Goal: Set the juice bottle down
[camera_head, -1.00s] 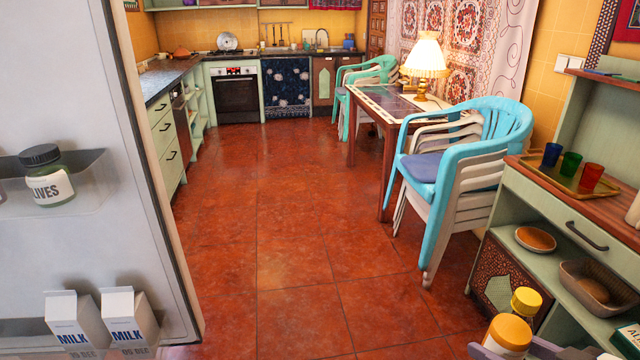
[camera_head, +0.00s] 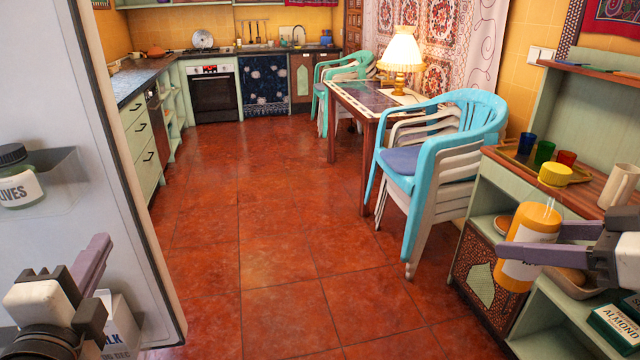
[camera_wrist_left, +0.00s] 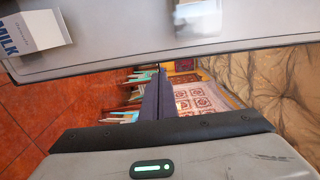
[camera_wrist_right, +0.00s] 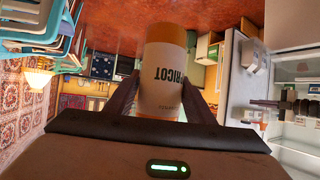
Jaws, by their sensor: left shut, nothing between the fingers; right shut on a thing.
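The juice bottle (camera_head: 532,222), orange with a yellow cap and a pale label, is in the air at the right of the head view, in front of the green cabinet, slightly tilted. My right gripper (camera_head: 528,246) is shut on its body. In the right wrist view the bottle (camera_wrist_right: 163,80) stands between both fingers, its label ending in "RICOT". My left gripper (camera_head: 98,260) is shut and empty at the lower left, in front of the fridge door; its closed fingers also show in the left wrist view (camera_wrist_left: 158,92).
The cabinet's wooden top (camera_head: 592,190) holds a tray with blue, green and red cups (camera_head: 566,159) and a beige mug (camera_head: 620,185). Its shelf holds a basket and an almond box (camera_head: 615,325). The fridge door (camera_head: 80,120) carries an olive jar (camera_head: 18,180) and milk.

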